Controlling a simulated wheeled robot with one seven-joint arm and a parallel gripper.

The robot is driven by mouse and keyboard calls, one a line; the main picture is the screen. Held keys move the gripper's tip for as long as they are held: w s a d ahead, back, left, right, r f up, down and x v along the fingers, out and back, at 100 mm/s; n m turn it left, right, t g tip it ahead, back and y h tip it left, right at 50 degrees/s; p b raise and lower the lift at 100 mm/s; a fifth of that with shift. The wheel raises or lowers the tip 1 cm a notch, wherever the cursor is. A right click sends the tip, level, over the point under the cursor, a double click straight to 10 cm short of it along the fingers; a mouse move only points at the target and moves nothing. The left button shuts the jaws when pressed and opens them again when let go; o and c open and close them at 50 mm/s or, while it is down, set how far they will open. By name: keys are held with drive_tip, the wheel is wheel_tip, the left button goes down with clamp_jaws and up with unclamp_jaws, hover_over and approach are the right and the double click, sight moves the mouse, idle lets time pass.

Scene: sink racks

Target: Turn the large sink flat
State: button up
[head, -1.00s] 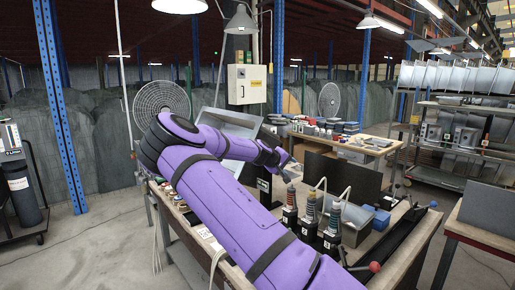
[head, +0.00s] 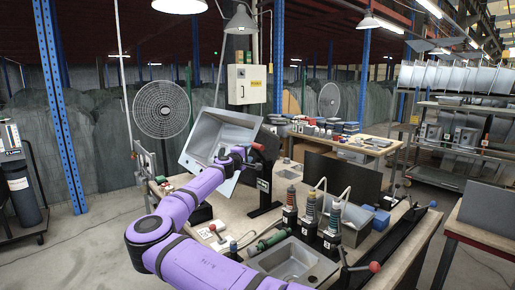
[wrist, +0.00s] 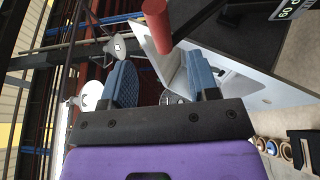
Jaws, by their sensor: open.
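The large grey sink (head: 213,128) stands tilted up on the bench's far side in the head view, its basin facing me. My gripper (head: 249,158) is at its lower right edge, by a red handle (head: 258,147). In the wrist view, my gripper (wrist: 161,68) is open, its two blue-grey fingers spread apart. Part of the sink (wrist: 240,87) shows behind and beside the right finger, and the red handle (wrist: 157,20) is ahead of the fingers. I cannot tell whether a finger touches the sink or handle.
A smaller sink (head: 300,262) is set in the near bench. Several dark bottle-like tools (head: 310,215) with coloured tops stand to the right, with a dark upright panel (head: 350,182) behind them. A green tool (head: 268,241) lies near the small sink.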

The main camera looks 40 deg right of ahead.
sight(256, 147)
drive_tip(key=x, duration=0.9)
drive_tip(key=shift+d, duration=0.15)
drive_tip(key=shift+r, duration=0.1)
clamp_jaws()
